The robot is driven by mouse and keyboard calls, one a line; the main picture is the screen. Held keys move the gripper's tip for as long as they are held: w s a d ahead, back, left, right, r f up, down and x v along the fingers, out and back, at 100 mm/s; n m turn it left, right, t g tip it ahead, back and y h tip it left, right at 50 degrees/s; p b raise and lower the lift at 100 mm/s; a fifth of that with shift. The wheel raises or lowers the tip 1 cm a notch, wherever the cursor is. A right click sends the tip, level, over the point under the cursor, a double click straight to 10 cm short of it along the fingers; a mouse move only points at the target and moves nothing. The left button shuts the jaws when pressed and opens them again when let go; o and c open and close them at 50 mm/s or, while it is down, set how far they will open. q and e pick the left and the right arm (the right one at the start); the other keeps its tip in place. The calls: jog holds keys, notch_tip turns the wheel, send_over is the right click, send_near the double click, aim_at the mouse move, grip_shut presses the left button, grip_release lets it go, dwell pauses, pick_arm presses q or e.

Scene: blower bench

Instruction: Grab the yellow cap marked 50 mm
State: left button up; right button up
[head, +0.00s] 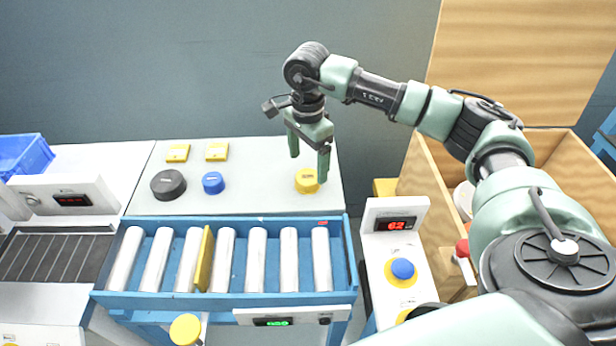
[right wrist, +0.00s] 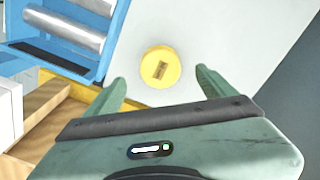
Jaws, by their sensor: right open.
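A round yellow cap (head: 307,181) with a small label on top sits on the right part of the white bench top. The label is too small to read. It also shows in the right wrist view (right wrist: 160,67), between and beyond my fingertips. My right gripper (head: 308,166) is open and empty, above the cap with its fingers pointing down, not touching it. The right wrist view shows its two fingers (right wrist: 162,82) spread apart on either side of the cap. My left gripper is in neither view.
A blue-framed roller conveyor (head: 240,302) with a yellow plate (head: 203,262) lies in front. A wooden crate (head: 424,181) and a button panel (head: 396,246) stand to the right.

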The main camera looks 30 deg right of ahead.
aim_at(308, 176)
notch_tip(308, 176, down, 4)
jog(key=shift+d+r+p, duration=0.1)
jog(key=shift+p, duration=0.2)
jog(key=c, duration=1.4)
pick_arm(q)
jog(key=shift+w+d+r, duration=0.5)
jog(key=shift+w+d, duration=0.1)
